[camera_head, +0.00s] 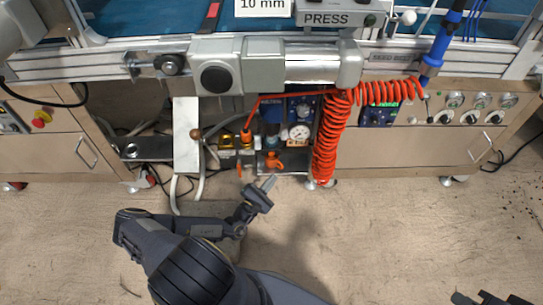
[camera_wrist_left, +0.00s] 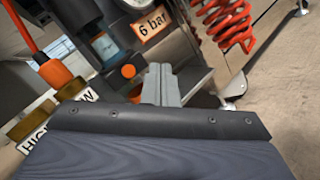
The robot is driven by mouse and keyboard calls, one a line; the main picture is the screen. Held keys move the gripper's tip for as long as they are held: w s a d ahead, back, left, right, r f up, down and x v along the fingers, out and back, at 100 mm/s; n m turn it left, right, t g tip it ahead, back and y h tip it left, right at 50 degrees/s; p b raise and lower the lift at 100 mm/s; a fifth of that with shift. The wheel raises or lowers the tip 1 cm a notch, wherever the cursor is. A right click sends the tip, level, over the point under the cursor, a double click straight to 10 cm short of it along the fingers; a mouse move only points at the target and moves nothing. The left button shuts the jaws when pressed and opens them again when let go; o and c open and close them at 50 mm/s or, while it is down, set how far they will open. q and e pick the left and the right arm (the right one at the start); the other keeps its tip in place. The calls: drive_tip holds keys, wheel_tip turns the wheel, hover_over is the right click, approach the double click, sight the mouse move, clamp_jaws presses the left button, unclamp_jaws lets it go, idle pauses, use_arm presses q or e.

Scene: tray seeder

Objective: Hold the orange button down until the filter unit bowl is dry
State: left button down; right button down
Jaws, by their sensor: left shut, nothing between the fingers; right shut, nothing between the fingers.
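The filter unit bowl (camera_wrist_left: 104,46) shows in the left wrist view as a small blue-tinted part under the gauge. I cannot make out whether there is water in it. The round orange button (camera_wrist_left: 128,71) is just below the bowl. My left gripper (camera_wrist_left: 160,68) is shut and empty, with its fingertips just right of the button in that view and a gap between them in the picture. In the head view my left gripper (camera_head: 269,183) is in front of the filter unit, below the bench frame. My right gripper (camera_head: 490,298) is shut and empty at the bottom right edge, partly cut off.
A pressure gauge (camera_head: 299,132) with a 6 bar label (camera_wrist_left: 152,28) is beside the bowl. A coiled red hose (camera_head: 326,150) hangs to the right. Brass-coloured valves (camera_wrist_left: 32,118) with labels are to the left. The floor in front is clear.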

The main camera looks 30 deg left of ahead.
sight(271, 154)
use_arm(q)
drive_tip(key=w+a+b, duration=0.3)
drive_tip(key=w+a, duration=0.1)
drive_tip(key=w, duration=0.2)
drive_tip(key=shift+w, duration=0.3)
idle(1.8)
drive_tip(key=shift+w+a, duration=0.15)
drive_tip(key=shift+w, duration=0.15)
drive_tip(key=shift+w+a+p, duration=0.3)
drive_tip(key=shift+w, duration=0.1)
idle(2.4)
